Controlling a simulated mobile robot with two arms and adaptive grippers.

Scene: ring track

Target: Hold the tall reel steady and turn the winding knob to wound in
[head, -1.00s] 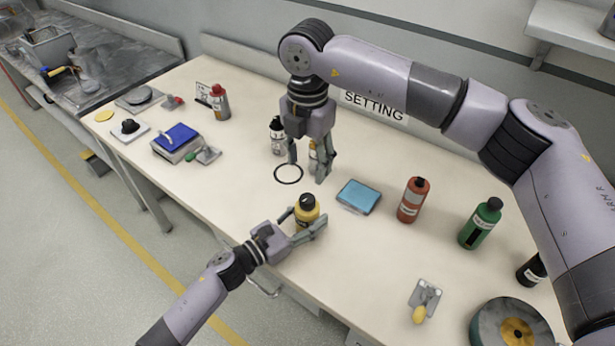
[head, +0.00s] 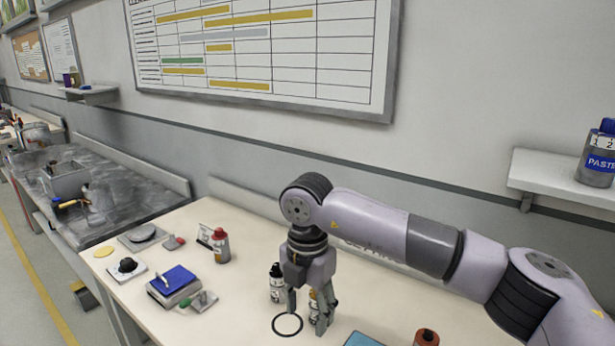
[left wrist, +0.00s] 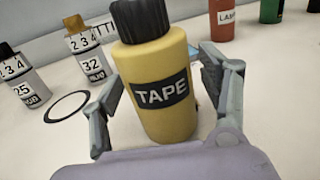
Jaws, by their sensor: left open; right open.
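A yellow bottle-shaped container (left wrist: 165,110) labelled TAPE, with a dark round cap, stands upright in the left wrist view. My left gripper (left wrist: 162,70) is open with one finger on each side of it; I cannot tell whether they touch it. My left gripper is outside the head view. My right gripper (head: 307,318) is open, pointing down by two small white containers. One has a black cap (head: 275,284) and reads 25 in the left wrist view. The other has a gold cap (head: 314,300), reads 32 there, and is partly hidden by the right fingers. I cannot tell which thing is the reel.
A black ring (head: 287,325) lies flat near the right gripper. A blue-topped block (head: 174,281) and a red-capped bottle (head: 221,246) stand farther left. A blue pad (head: 363,341) and a red bottle (head: 427,338) are at the lower edge. A wall shelf (head: 570,180) is at right.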

